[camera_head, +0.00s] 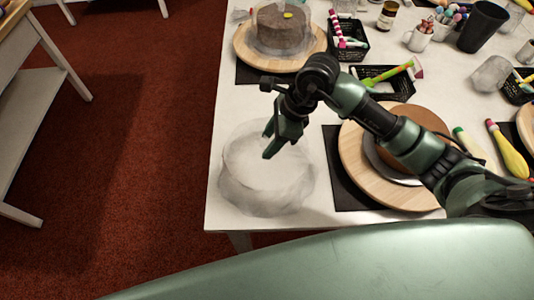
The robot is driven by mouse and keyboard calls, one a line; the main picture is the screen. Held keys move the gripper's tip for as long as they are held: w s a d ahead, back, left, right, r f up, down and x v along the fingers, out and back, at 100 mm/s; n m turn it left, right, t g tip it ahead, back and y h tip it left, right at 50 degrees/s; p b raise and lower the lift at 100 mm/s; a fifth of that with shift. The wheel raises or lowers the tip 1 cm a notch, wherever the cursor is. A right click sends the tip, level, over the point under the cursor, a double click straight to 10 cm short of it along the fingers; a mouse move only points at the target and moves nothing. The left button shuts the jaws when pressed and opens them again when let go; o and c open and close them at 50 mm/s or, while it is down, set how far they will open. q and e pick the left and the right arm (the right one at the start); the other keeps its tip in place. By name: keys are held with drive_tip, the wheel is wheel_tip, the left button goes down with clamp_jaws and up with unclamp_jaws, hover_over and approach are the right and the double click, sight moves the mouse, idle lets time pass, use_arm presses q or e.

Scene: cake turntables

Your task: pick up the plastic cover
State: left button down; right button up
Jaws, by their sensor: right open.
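A clear, crumpled-looking plastic cover (265,180) stands on the white table near its left front corner. My right gripper (269,143) is just above the cover's top, with its fingers pointing down and to the left. It is open and empty; I cannot tell whether it touches the cover. My right arm comes in from the right, over a cake. My left gripper is not in view.
A brown cake on a round wooden turntable (366,182) is right of the cover, partly under my arm. A second turntable (247,53) with a covered cake stands at the back left. Black baskets (392,89) and jars fill the back. Red carpet lies left of the table.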

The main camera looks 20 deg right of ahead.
clamp_jaws()
idle(1.4)
